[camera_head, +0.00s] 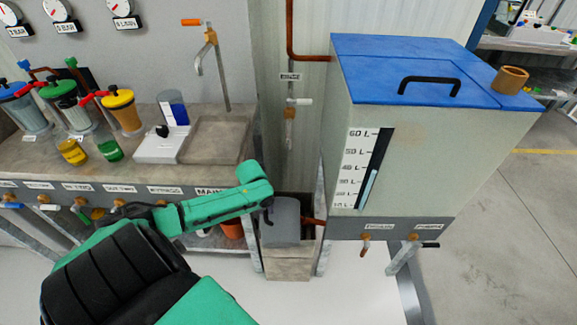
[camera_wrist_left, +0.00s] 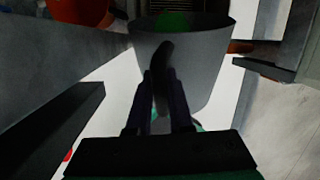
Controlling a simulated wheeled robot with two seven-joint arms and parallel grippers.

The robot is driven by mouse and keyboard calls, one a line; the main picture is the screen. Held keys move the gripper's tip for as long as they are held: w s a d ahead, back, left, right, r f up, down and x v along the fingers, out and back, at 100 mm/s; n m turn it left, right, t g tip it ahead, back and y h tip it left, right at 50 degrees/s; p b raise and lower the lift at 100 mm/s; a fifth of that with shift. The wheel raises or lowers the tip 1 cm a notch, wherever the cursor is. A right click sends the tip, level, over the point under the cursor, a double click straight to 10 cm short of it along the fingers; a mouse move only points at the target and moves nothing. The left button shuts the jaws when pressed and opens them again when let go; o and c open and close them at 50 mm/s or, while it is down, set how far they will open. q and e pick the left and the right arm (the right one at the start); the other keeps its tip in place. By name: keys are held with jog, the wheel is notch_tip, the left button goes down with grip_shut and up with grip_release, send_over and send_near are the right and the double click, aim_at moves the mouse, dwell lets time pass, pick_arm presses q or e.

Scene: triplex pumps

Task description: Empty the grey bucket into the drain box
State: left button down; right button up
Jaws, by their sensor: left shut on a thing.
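My left gripper (camera_head: 267,206) is at the bucket's left side. In the left wrist view my gripper (camera_wrist_left: 160,100) is shut on the dark handle of the grey bucket (camera_wrist_left: 205,65). A green patch (camera_wrist_left: 172,20) shows at the bucket's open top; I cannot tell whether it is liquid. The bucket hides much of the drain box's opening. My right gripper is not in view.
A tall tank with a blue lid (camera_head: 410,70) and level scale stands right of the drain box. A copper pipe (camera_head: 312,221) ends beside the bucket. Left is a bench with a sink (camera_head: 215,140) and coloured pots. An orange bucket (camera_head: 232,229) sits under the bench.

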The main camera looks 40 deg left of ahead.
pick_arm(q)
jog(key=shift+w+a+f+b, duration=0.2)
jog(key=shift+a+b, duration=0.1)
jog(key=shift+b, duration=0.25)
